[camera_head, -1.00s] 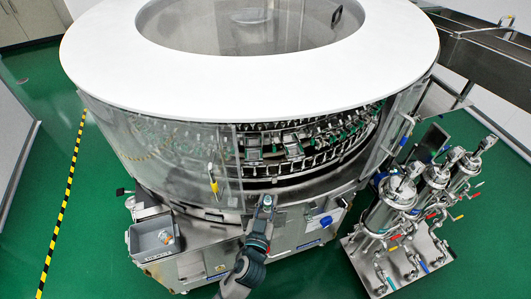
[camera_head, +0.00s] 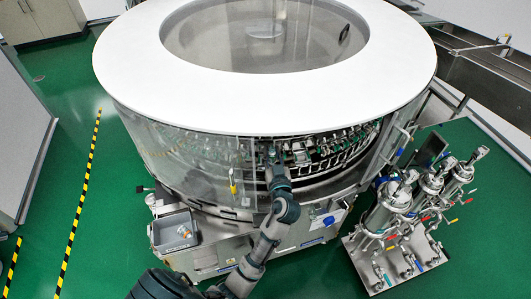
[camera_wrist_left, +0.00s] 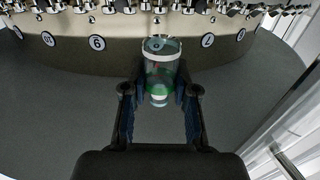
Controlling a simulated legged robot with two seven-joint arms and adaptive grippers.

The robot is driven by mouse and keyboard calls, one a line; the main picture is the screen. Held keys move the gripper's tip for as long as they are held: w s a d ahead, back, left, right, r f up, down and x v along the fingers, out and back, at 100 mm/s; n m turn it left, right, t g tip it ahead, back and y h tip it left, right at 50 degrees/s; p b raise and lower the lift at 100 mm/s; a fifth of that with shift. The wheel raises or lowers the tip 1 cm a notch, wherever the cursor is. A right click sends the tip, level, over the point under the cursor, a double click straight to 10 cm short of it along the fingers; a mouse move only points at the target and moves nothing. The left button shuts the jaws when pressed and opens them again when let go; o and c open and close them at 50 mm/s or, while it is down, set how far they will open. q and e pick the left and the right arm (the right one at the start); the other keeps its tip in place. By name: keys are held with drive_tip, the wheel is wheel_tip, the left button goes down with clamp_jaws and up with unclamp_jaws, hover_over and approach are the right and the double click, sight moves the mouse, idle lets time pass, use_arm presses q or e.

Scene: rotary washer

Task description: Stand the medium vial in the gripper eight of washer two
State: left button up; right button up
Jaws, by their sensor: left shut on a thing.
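My left gripper (camera_head: 273,160) reaches through the front opening of the round washer (camera_head: 150,120). In the left wrist view the gripper (camera_wrist_left: 160,92) is shut on a clear glass vial (camera_wrist_left: 161,72), its two fingers on either side of it. The vial's wide round end points toward the washer's ring and its narrower neck toward my palm. A row of metal washer grippers (camera_wrist_left: 200,10) runs along the top of that view, above a curved band with round number labels (camera_wrist_left: 97,43). The vial hides part of the band. My right gripper is not in view.
A grey bin (camera_head: 174,232) with small items sits at the washer's lower left. Metal filter housings (camera_head: 395,205) on a stand are at the right. The clear curved guard and a metal frame (camera_wrist_left: 290,130) border the opening.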

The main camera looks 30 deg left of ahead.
use_arm(q)
drive_tip(key=s+a+x, duration=0.1)
drive_tip(key=x, duration=0.5)
drive_tip(key=f, duration=0.6)
drive_tip(key=shift+w+d+f, duration=0.15)
drive_tip(key=shift+w+f, duration=0.2)
drive_tip(key=shift+f, duration=0.2)
drive_tip(key=shift+f+b, duration=0.2)
drive_tip(key=shift+b, duration=0.1)
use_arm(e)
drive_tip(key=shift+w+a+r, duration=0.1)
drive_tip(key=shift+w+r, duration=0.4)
use_arm(q)
drive_tip(key=shift+f, duration=0.1)
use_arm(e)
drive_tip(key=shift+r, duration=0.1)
